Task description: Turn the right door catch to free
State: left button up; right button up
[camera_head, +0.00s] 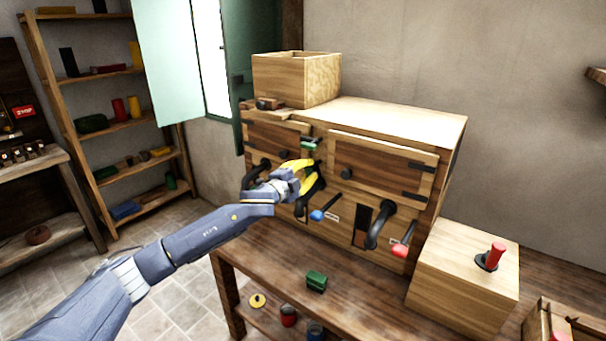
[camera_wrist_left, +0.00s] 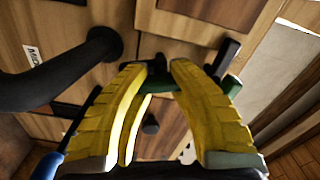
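The wooden cabinet (camera_head: 350,215) has a left door (camera_head: 264,136) and a right door (camera_head: 398,164) with a round dark knob (camera_head: 346,173). My left gripper (camera_head: 318,168) reaches the cabinet front between the doors. In the left wrist view its yellow fingers (camera_wrist_left: 157,70) are drawn in around a dark green catch (camera_wrist_left: 158,78), which fills the gap at the fingertips. I take this to be the right door catch; the gripper hides it in the head view. Another catch, with a green part (camera_head: 310,143), sits a little higher. My right gripper is out of view.
A blue-tipped lever (camera_head: 318,215), a red-tipped lever (camera_head: 400,250) and black curved handles (camera_head: 379,226) stick out below the doors. An open wooden box (camera_head: 296,80) stands on the cabinet. A block with a red lever (camera_head: 495,254) stands at right.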

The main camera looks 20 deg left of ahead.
pick_arm(q)
jog(key=shift+o, duration=0.3)
jog(key=shift+s+f, duration=0.35)
jog(key=shift+s, duration=0.1)
jog(key=o, duration=0.4)
jog(key=v, duration=0.9)
jog(key=shift+a+r, duration=0.2)
jog(key=shift+r, duration=0.15)
jog(key=shift+v, duration=1)
